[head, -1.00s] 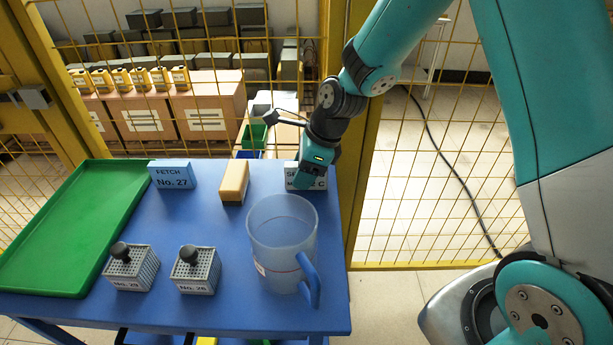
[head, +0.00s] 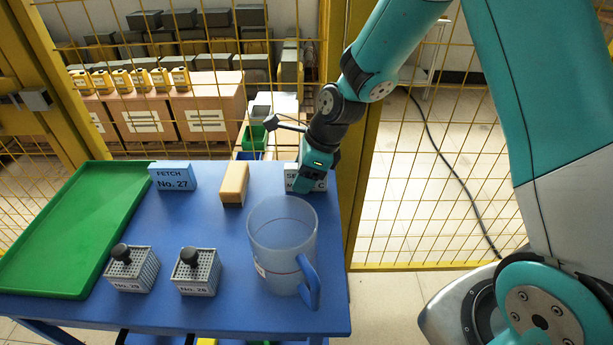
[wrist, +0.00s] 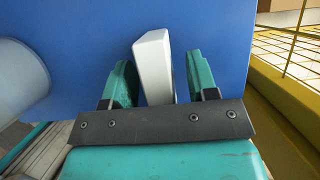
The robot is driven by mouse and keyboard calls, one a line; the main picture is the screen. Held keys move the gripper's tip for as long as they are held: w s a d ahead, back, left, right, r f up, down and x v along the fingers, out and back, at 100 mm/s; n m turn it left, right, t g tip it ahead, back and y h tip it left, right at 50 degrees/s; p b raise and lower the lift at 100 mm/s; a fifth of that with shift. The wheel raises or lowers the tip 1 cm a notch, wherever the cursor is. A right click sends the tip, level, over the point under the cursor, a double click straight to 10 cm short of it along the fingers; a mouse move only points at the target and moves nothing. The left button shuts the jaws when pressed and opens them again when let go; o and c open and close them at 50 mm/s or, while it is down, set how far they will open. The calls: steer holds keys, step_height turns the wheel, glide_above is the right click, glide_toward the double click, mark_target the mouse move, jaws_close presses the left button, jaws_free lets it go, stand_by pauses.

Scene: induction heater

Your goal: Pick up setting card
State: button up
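The setting card (head: 320,185) is a white block with dark lettering, standing at the back right of the blue table. My gripper hangs over it in the head view (head: 301,187) and covers the middle of its face. In the wrist view the white card (wrist: 153,66) stands between the two teal fingers of my gripper (wrist: 162,78). The fingers are apart, with a gap on the card's right side and a narrow one on its left. My gripper is open and not closed on the card.
On the blue table (head: 215,230) stand a blue card (head: 174,177) marked No. 27, a wooden block (head: 233,185), a clear jug (head: 280,250), two metal blocks with black knobs (head: 131,270) (head: 195,272) and a green tray (head: 60,230). A yellow mesh fence (head: 440,200) runs behind.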

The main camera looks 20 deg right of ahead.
jaws_close()
steer(key=shift+r, duration=0.15)
